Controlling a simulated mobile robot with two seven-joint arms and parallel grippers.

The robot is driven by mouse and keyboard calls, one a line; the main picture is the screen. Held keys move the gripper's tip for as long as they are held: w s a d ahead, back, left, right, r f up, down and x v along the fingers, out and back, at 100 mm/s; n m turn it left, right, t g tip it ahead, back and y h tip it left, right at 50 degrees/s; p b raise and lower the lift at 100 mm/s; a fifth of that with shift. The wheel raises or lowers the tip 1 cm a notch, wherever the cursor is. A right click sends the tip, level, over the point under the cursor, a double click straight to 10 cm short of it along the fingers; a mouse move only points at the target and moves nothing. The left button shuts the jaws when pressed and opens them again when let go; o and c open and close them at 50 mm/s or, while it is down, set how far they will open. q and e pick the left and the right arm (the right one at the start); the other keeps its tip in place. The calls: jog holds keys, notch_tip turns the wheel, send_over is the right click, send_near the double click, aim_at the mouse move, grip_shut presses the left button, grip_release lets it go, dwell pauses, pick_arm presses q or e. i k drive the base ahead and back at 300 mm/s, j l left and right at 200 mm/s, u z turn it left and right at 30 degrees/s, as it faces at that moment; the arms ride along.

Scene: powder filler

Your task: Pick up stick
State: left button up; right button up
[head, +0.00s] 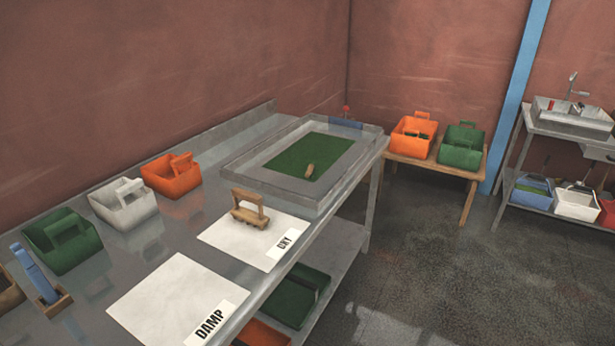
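A short tan stick-like piece (310,171) is on the green surface (290,160) inside a shallow clear-walled tray (240,178) at the far part of the metal table. It is small, and I cannot tell whether it stands or lies. A blue upright piece (36,275) leans in a small wooden holder at the table's left edge; I cannot tell which of the two is the stick. Neither of my grippers shows in the head view.
A wooden handled block (249,209) stands on a white labelled sheet (225,238); a sheet marked DAMP (165,300) lies nearer. Green (55,255), white (112,212) and orange (165,185) caddies line the table's back. A wooden bench (440,170) with caddies stands beyond.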

aim_at(309, 171)
jog(key=i+l, duration=0.1)
jog(key=i+l+u, duration=0.1)
jog(key=u, duration=0.7)
jog(key=i+l+u, duration=0.15)
jog(key=l+u, duration=0.65)
jog(key=l, duration=0.15)
jog(key=l+u, duration=0.25)
jog(key=l, duration=0.9)
jog(key=i, duration=0.05)
